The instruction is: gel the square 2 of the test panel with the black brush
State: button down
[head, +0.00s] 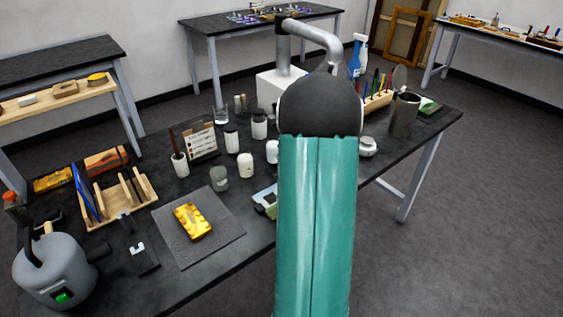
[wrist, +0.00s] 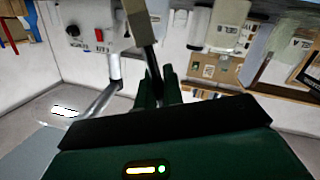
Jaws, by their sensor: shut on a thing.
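My gripper (wrist: 160,88) shows in the wrist view, its two dark green fingers shut on a slim dark thing (wrist: 140,25). In the head view my arm hides my gripper. I cannot identify the test panel or its square 2 with certainty. A small pale green and white flat piece (head: 265,202) lies on the dark table, partly hidden by my arm. An upright card with marked rows (head: 200,142) stands farther back.
A gold fragment (head: 193,222) lies on a grey mat (head: 225,238). Several jars, including a white one (head: 246,166), stand behind it. A wooden rack (head: 118,197), a grey kettle-like vessel (head: 57,270) and a metal cup (head: 404,115) also occupy the table (head: 222,285).

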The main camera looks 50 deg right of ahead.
jog(key=shift+w+a, duration=0.25)
jog(key=shift+a, duration=1)
jog(key=shift+s+d, duration=0.15)
jog(key=shift+d, duration=0.5)
jog(key=shift+s+d, duration=0.15)
jog(key=shift+d, duration=0.5)
jog(key=shift+a, duration=0.15)
jog(key=shift+w+a, duration=0.15)
jog(key=shift+a, duration=0.45)
jog(key=shift+w+a, duration=0.15)
jog(key=shift+a, duration=0.4)
jog(key=shift+r, duration=2)
jog(key=shift+s, duration=0.1)
